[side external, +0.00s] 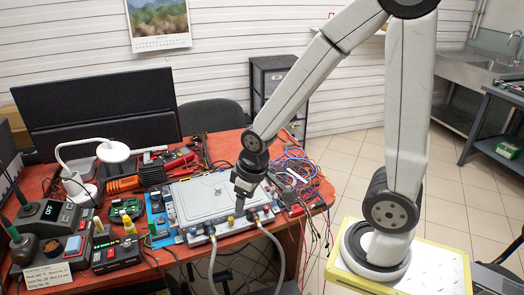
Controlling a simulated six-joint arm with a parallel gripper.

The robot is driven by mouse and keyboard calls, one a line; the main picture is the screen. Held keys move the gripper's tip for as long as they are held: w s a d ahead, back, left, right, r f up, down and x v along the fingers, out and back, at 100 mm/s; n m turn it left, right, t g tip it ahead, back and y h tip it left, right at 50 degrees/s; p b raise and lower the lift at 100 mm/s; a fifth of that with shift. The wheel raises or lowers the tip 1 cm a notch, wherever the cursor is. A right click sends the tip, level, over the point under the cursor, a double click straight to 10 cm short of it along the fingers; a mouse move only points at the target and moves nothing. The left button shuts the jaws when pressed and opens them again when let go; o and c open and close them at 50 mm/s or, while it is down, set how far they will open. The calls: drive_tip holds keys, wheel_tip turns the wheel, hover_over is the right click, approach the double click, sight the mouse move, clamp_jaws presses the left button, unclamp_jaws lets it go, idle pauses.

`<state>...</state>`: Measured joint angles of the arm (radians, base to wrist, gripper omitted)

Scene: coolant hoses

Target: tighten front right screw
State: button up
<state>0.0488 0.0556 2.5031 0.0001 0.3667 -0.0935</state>
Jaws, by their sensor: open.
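A grey rectangular cold plate or cover (205,196) lies on the red workbench. Two pale hoses run down from its front edge, a left hose (212,262) and a right hose (272,250). A yellow cap or fitting (231,220) stands at the front edge between them. My gripper (240,208) points down over the plate's front right part, close to its surface. It is open, and I see nothing held in it. The front right screw is too small to make out and may be hidden by my gripper. I cannot tell whether my gripper touches anything.
Tangled wires (292,170) lie right of the plate. Left of it are a small green circuit board (126,208), soldering gear, a white lamp (115,152) and a dark monitor (100,110). The bench is crowded, and free room is mostly above it.

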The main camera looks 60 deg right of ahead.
drive_tip(key=w+d+f+n+g, duration=0.1)
drive_tip(key=w+d+f+n, duration=0.15)
drive_tip(key=d, duration=0.45)
drive_tip(key=w+d+f+n, duration=0.1)
drive_tip(key=w+d+f, duration=0.1)
drive_tip(key=w+d, duration=0.3)
drive_tip(key=n+g, duration=0.1)
drive_tip(key=n, duration=0.2)
hover_over(273, 188)
wheel_tip(273, 188, down, 7)
drive_tip(key=shift+d, duration=0.1)
drive_tip(key=shift+w, duration=0.1)
drive_tip(key=shift+f, duration=3.9)
